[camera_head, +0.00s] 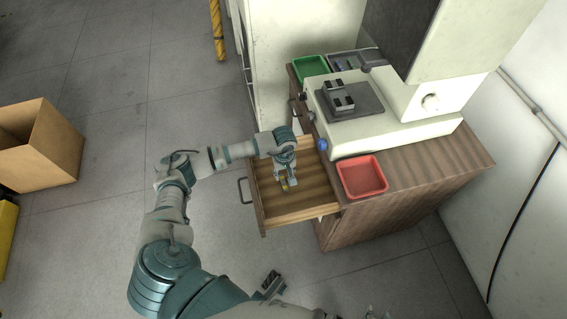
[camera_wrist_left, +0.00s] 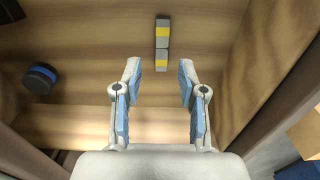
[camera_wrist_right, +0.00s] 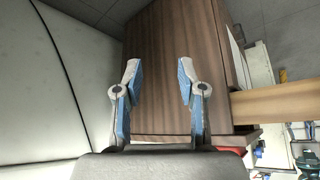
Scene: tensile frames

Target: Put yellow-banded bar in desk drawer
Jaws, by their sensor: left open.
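The yellow-banded bar (camera_wrist_left: 162,45) lies on the wooden floor of the open desk drawer (camera_wrist_left: 85,118). It is grey with yellow bands, and a thin line crosses its middle. My left gripper (camera_wrist_left: 157,80) is open and empty, with the bar just beyond its fingertips. In the head view, the left gripper (camera_head: 287,184) points down into the pulled-out drawer (camera_head: 310,207) and hides most of the bar. My right gripper (camera_wrist_right: 158,72) is open and empty, facing the wooden side of the desk (camera_wrist_right: 175,65).
A red tray (camera_head: 362,177) and a green tray (camera_head: 310,68) stand on the desk beside the testing machine (camera_head: 390,130). A cardboard box (camera_head: 45,155) is on the floor at left. A dark round thing with a blue ring (camera_wrist_left: 40,78) lies left of the bar.

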